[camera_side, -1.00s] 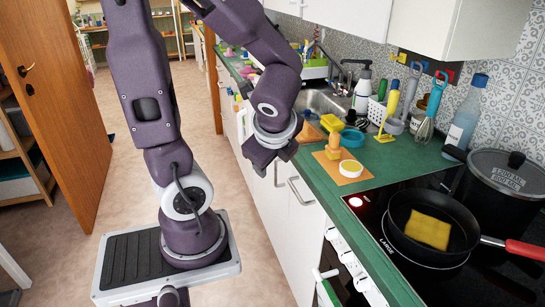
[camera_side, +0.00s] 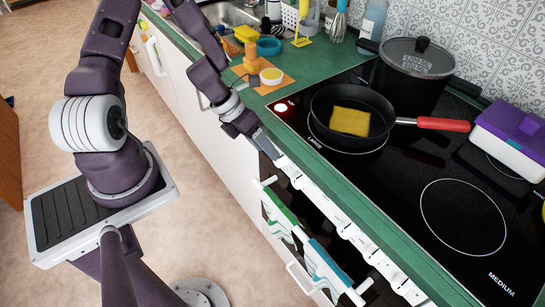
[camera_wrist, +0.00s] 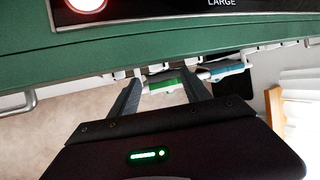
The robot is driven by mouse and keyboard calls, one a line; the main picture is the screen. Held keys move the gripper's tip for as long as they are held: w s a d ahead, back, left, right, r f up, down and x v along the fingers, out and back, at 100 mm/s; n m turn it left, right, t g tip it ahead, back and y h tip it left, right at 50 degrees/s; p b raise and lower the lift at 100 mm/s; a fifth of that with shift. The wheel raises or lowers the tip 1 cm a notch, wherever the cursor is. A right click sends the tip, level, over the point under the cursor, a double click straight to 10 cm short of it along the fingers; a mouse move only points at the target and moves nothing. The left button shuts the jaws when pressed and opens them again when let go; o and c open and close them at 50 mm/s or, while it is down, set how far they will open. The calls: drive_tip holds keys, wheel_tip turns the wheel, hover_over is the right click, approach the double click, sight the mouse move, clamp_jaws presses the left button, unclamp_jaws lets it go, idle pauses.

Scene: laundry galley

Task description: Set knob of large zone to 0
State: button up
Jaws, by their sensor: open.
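The large zone (camera_side: 345,150) is the ring marked LARGE on the black hob, under a black frying pan (camera_side: 322,103). A round light (camera_side: 281,107) glows red-white near the hob's left corner; it also shows in the wrist view (camera_wrist: 87,4). White knobs (camera_side: 345,231) line the front panel below the counter edge. I cannot tell which belongs to the large zone or read their settings. My gripper (camera_side: 268,148) is low at the left end of this row. In the wrist view my gripper (camera_wrist: 160,88) has its fingers apart, with nothing visibly held.
A yellow sponge (camera_side: 349,121) lies in the pan, whose red handle (camera_side: 443,124) points right. A black pot (camera_side: 411,75) stands behind. Green and blue cloths (camera_side: 322,268) hang on the oven rail below the knobs. The green counter edge (camera_wrist: 150,45) runs above my fingers.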

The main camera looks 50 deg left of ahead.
sight(280, 160)
drive_tip(key=x, duration=0.5)
drive_tip(key=shift+f, duration=0.1)
drive_tip(key=shift+c, duration=0.5)
clamp_jaws()
drive_tip(key=h, duration=0.2)
drive_tip(key=shift+a+f+n+h, duration=0.1)
drive_tip(key=shift+a+n+h, duration=0.1)
drive_tip(key=shift+n+h, duration=0.15)
